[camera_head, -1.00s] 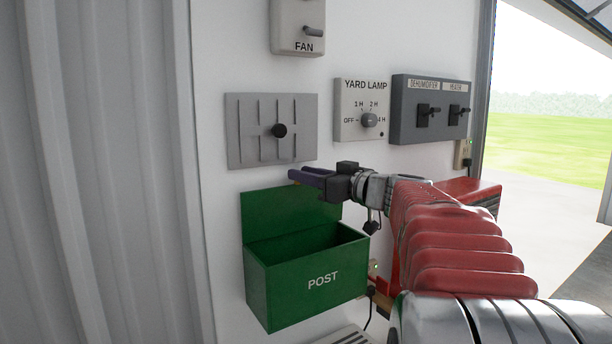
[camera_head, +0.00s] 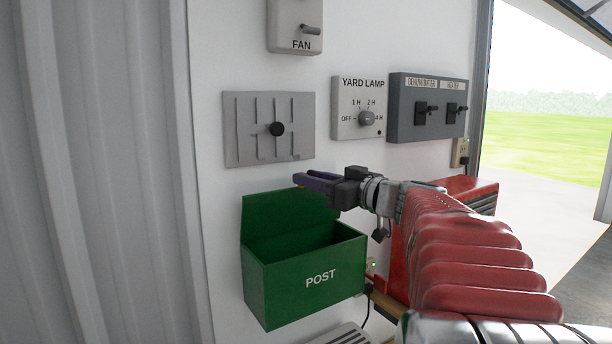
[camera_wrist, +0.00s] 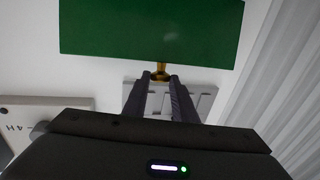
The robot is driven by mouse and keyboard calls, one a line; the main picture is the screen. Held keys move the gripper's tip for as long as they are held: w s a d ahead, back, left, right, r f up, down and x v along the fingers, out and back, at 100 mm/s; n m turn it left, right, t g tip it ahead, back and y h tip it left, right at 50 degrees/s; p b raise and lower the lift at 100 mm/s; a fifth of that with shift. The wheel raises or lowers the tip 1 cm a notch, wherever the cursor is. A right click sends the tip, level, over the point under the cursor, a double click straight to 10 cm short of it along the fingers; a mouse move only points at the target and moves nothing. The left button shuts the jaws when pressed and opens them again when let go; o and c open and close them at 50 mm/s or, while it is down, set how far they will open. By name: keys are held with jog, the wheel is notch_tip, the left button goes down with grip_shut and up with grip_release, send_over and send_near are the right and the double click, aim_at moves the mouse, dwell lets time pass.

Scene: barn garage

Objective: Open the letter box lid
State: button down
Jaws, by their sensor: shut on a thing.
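The green letter box (camera_head: 300,285), marked POST, is on the white wall, and its inside shows from above. Its green lid (camera_head: 270,222) stands raised at the back of the box, near upright. My gripper (camera_head: 298,181) is at the lid's upper edge, coming from the right. In the wrist view the lid (camera_wrist: 150,30) fills the top, and a small brass knob (camera_wrist: 161,70) on its edge sits between the fingertips of my gripper (camera_wrist: 160,77). The jaws are shut on this knob. In the head view the knob is hidden by the fingers.
Above the box are a grey slotted panel (camera_head: 243,130) with a black knob, a yard lamp dial (camera_head: 350,92) and a dark switch panel (camera_head: 440,92). A fan switch (camera_head: 288,18) is higher up. Corrugated metal (camera_head: 90,170) lies left; an open doorway is at right.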

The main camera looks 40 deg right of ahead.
jog(key=shift+f, duration=0.5)
jog(key=c, duration=1.8)
grip_release()
jog(key=shift+c, duration=0.2)
jog(key=o, duration=0.4)
jog(key=shift+r, duration=0.15)
jog(key=s, duration=0.4)
jog(key=s+d, duration=0.1)
jog(key=s, duration=0.4)
jog(key=s+d, duration=0.1)
jog(key=s, duration=0.3)
jog(key=shift+s+d, duration=0.15)
jog(key=shift+s, duration=0.15)
